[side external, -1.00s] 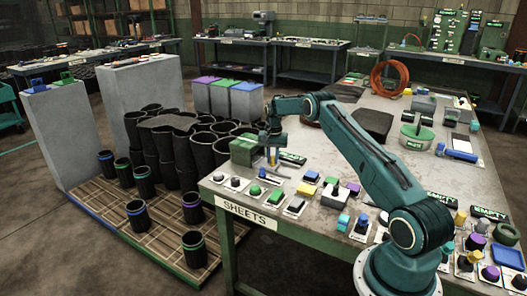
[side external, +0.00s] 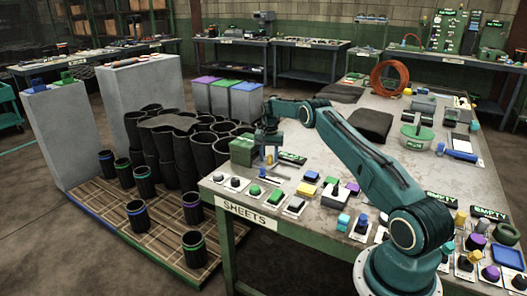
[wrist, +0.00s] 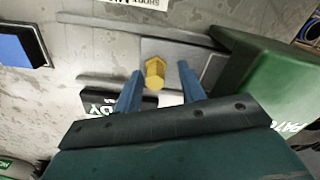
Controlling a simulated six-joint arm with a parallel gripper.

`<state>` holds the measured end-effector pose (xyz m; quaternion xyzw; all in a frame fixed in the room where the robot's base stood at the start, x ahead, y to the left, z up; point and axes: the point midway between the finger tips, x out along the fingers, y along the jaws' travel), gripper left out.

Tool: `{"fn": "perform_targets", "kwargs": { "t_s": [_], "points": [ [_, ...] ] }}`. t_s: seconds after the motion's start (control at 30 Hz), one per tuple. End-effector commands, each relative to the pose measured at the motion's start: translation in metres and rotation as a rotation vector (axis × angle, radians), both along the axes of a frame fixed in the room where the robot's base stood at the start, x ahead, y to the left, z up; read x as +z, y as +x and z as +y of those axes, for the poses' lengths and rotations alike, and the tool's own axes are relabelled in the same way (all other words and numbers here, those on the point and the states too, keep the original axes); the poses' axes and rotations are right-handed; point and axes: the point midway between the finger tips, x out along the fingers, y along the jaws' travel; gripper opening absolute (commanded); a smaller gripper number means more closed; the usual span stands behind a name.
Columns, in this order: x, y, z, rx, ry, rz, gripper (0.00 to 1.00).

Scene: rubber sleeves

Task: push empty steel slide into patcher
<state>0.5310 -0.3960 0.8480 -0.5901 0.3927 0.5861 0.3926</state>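The patcher is a green block (side external: 243,151) at the table's left corner; its green side (wrist: 265,85) fills the right of the wrist view. Beside it lies a flat grey steel slide (wrist: 205,62) between two rails, with a yellow hexagonal knob (wrist: 155,73). Nothing visible lies on the bare part of the slide. My gripper (wrist: 160,72) is open, its two blue fingers apart on either side of the knob, with visible gaps. It also shows in the side view (side external: 268,158), low beside the patcher. Part of the slide is hidden behind my fingers.
A black sign ending in "DY" (wrist: 118,103) lies close by my left finger. A blue pad (wrist: 18,48) lies at the left. Several coloured knobs on plates, such as a green one (side external: 254,190), line the table's front edge. Black sleeves (side external: 165,150) stand beyond the table.

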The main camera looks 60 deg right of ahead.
Motion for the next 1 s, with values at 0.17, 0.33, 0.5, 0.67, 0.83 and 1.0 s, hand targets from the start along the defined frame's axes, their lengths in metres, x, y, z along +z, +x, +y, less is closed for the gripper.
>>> {"fn": "perform_targets", "kwargs": {
  "t_s": [0.17, 0.33, 0.5, 0.67, 0.83, 1.0],
  "points": [
    [0.001, -0.001, 0.0, -0.001, 0.001, 0.002, 0.4],
    [0.011, -0.001, 0.0, -0.001, 0.002, 0.003, 0.4],
    [0.031, -0.001, 0.0, -0.001, 0.001, 0.001, 0.4],
    [0.057, -0.001, 0.0, -0.001, -0.001, 0.0, 0.4],
    [0.086, 0.0, 0.0, 0.0, -0.001, -0.001, 0.4],
    [0.112, 0.0, 0.0, 0.0, -0.001, -0.002, 0.4]
  ]
}}
